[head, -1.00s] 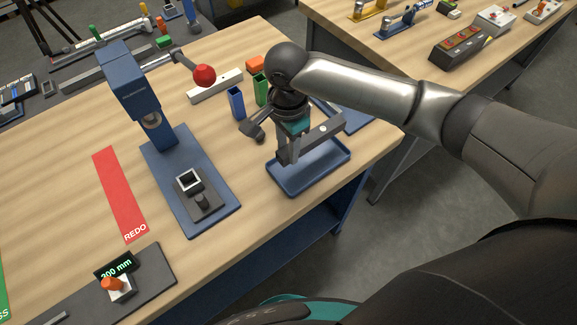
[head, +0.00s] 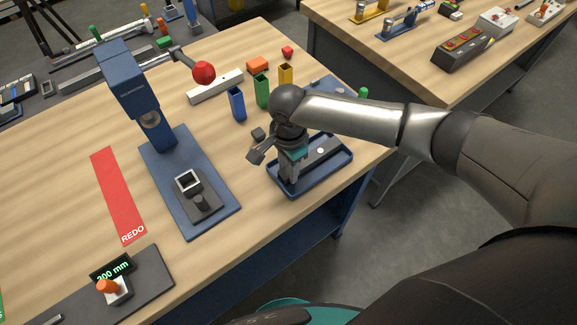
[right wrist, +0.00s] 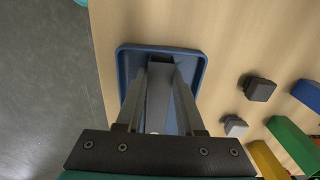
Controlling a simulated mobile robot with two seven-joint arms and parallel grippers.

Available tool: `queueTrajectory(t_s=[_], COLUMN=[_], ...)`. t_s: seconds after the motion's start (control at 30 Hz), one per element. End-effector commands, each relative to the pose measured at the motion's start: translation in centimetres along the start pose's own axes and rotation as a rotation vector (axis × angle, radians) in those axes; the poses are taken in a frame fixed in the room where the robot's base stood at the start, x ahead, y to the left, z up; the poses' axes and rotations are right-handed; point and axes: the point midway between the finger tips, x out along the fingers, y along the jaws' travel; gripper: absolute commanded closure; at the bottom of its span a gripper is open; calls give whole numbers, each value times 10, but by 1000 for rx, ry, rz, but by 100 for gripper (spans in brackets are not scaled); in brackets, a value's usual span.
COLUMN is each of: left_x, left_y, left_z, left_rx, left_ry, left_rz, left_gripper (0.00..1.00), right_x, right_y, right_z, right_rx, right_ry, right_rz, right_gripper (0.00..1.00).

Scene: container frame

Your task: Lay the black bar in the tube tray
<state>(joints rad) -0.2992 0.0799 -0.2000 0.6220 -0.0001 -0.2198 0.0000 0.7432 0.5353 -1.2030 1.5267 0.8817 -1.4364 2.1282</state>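The black bar (head: 326,149) is a dark grey bar with a pale round spot, low inside the blue tray (head: 322,178). My right gripper (head: 289,180) points down into the left part of the tray, with the bar between its fingers. In the right wrist view the fingers (right wrist: 160,75) close along both sides of the bar (right wrist: 158,100), inside the tray's rim (right wrist: 124,62). The gripper hides part of the bar, and I cannot tell whether its whole underside touches the floor. My left gripper is not in view.
Blue (head: 237,104), green (head: 262,91) and yellow (head: 286,75) open tubes stand behind the tray. A blue press (head: 150,125) with a red knob stands left. The table's front edge is close to the tray.

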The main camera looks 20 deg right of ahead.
Motion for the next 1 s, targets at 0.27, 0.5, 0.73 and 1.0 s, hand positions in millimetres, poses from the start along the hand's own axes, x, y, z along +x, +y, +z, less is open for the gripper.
queueTrajectory(t_s=[0.27,0.5,0.73,1.0], left_x=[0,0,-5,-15], left_y=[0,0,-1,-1], left_z=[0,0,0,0], left_rx=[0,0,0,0], left_ry=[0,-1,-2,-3], left_rz=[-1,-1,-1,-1], left_gripper=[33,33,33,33], right_x=[0,-1,-28,-87], right_y=[0,0,-1,-1], right_z=[0,0,0,0], right_rx=[0,0,1,0], right_ry=[0,0,-2,-2], right_rz=[0,0,-2,-3], right_gripper=[33,33,33,33])
